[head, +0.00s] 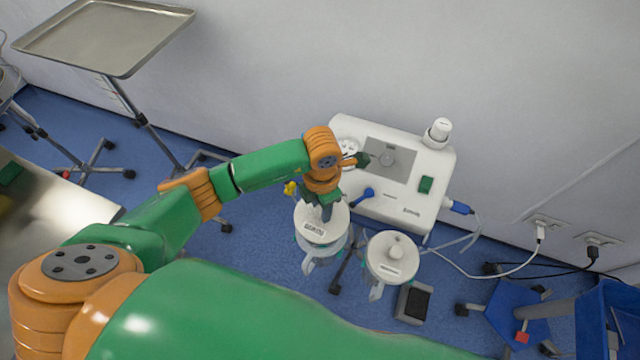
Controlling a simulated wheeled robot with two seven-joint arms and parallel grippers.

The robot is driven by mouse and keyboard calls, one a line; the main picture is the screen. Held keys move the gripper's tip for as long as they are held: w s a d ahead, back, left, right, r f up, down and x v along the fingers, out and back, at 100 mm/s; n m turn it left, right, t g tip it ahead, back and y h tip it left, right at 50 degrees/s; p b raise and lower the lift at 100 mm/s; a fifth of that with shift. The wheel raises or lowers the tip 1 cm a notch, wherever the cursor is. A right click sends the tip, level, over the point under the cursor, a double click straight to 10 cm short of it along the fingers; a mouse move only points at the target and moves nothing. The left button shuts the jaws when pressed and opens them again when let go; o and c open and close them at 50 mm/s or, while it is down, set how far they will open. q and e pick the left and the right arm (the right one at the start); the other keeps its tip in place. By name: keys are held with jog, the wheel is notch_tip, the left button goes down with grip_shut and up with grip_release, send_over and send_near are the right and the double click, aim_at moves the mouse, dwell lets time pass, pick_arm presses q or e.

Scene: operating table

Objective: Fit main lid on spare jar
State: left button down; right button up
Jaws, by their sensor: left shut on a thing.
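My left gripper (328,210) points down and is shut on the top of a white round lid (318,228) with a small label. This lid is over the left clear jar (322,250) in front of the suction unit. It looks on or just above the jar's rim; I cannot tell whether it is seated. A second jar (388,277) stands to the right, with a white knobbed lid (393,256) over its top. I cannot tell from labels which jar is the spare. My right gripper is not in view.
The white suction unit (420,212) stands behind the jars against the wall, with a blue plug (461,208) and hoses at its right. A black foot pedal (414,303) lies on the blue floor. A steel tray stand (104,36) is at upper left.

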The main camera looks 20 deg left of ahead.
aim_at(321, 223)
pick_arm(q)
jog(key=shift+s+f+n, duration=0.15)
jog(key=shift+s+n, duration=0.05)
jog(key=shift+n, duration=0.4)
jog(key=shift+w+f, duration=0.1)
jog(key=shift+f+b, duration=0.1)
jog(key=shift+b, duration=0.25)
notch_tip(321, 223, down, 6)
jog(key=b, duration=0.5)
jog(key=shift+r, duration=0.2)
dwell(0.5)
jog(key=shift+f+b, duration=1.1)
jog(key=shift+b, duration=0.15)
jog(key=shift+c, duration=1.9)
grip_release()
